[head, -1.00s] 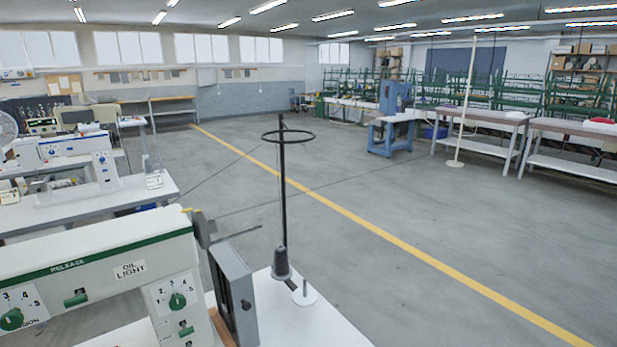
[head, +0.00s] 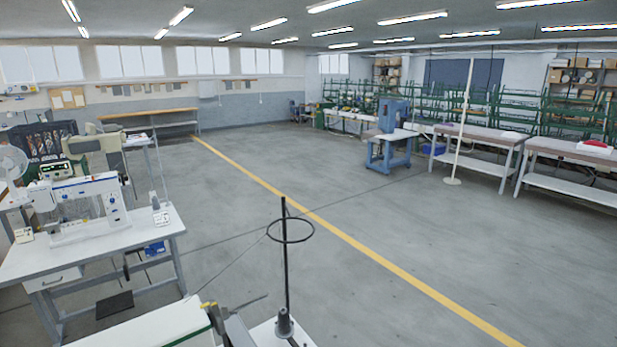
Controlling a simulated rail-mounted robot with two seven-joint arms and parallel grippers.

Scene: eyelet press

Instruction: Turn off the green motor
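I cannot make out a green motor in the head view. A small green machine part (head: 319,116) shows far off at the back, too small to tell what it is. A blue machine (head: 391,120) stands on a blue stand at the back right. Neither of my grippers is in view.
A near white sewing machine (head: 150,325) and thread stand (head: 285,270) fill the bottom edge. Another sewing machine (head: 78,203) stands on a white table (head: 150,238) at left. Long tables (head: 580,150) line the right. The grey floor with its yellow line (head: 340,236) is open.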

